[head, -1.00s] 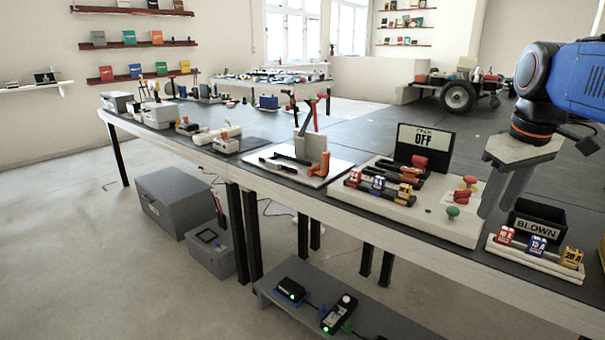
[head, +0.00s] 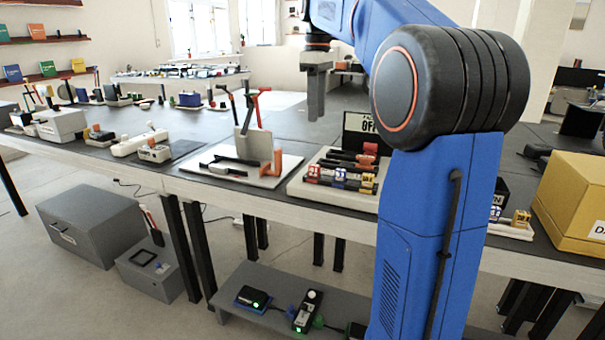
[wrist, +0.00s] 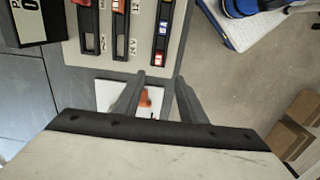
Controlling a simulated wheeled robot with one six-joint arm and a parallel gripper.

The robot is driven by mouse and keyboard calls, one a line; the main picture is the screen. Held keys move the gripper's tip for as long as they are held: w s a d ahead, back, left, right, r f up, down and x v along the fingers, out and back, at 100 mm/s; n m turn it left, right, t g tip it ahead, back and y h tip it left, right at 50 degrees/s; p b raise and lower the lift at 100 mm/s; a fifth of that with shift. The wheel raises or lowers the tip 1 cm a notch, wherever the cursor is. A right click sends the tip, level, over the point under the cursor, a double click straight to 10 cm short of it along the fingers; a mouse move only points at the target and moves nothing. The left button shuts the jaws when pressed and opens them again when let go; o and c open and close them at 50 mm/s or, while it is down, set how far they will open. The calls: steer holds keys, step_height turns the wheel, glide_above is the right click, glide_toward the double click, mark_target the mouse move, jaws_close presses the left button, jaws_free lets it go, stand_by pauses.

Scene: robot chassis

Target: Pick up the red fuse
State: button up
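My gripper (head: 316,112) points down, above and behind the board in the head view. In the wrist view my gripper (wrist: 160,80) has its fingers apart with nothing between them, just short of the red fuse in the picture.
A board with an orange clamp-like part (head: 270,165) lies to the left. My arm partly hides a fuse tray (head: 515,230). A yellow box (head: 575,195) stands at right.

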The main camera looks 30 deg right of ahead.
glide_above(315, 165)
steer(key=f, duration=1)
steer(key=shift+s+f, duration=0.3)
steer(key=shift+w+a+f, duration=0.1)
steer(key=shift+w+f, duration=0.05)
steer(key=shift+f, duration=1.15)
steer(key=shift+w+f, duration=0.15)
steer(key=shift+f, duration=1.15)
steer(key=shift+c, duration=0.4)
jaws_close()
